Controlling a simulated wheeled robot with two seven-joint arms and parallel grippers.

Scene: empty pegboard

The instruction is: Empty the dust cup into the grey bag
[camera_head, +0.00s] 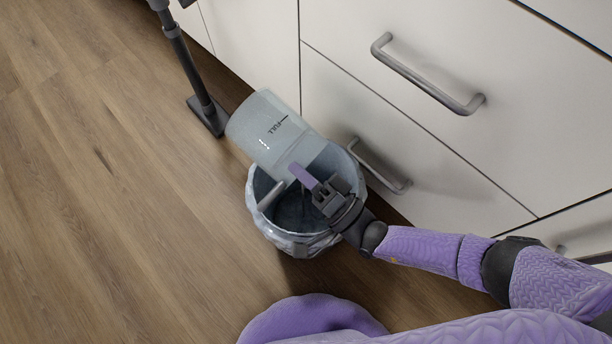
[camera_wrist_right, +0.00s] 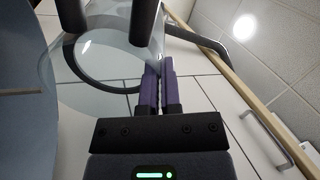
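The dust cup (camera_head: 268,130), a translucent grey-blue cylinder marked FULL, is tilted above the bin, its lower end over the bin mouth. The grey bag (camera_head: 262,232) lines the round bin, its folds hanging over the rim. My right gripper (camera_head: 300,175) is over the bin at the cup's lower end. In the right wrist view its purple fingers (camera_wrist_right: 158,82) are nearly together, with the clear cup wall (camera_wrist_right: 157,52) appearing to be between them. A short grey bar (camera_head: 270,195) shows below the cup; I cannot tell what it belongs to. My left gripper is not in view.
White drawers (camera_head: 390,130) with grey handles (camera_head: 425,82) stand right behind the bin. A dark stick-shaped appliance (camera_head: 186,62) stands on the wood floor at the upper left. The floor (camera_head: 110,220) left of the bin is clear.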

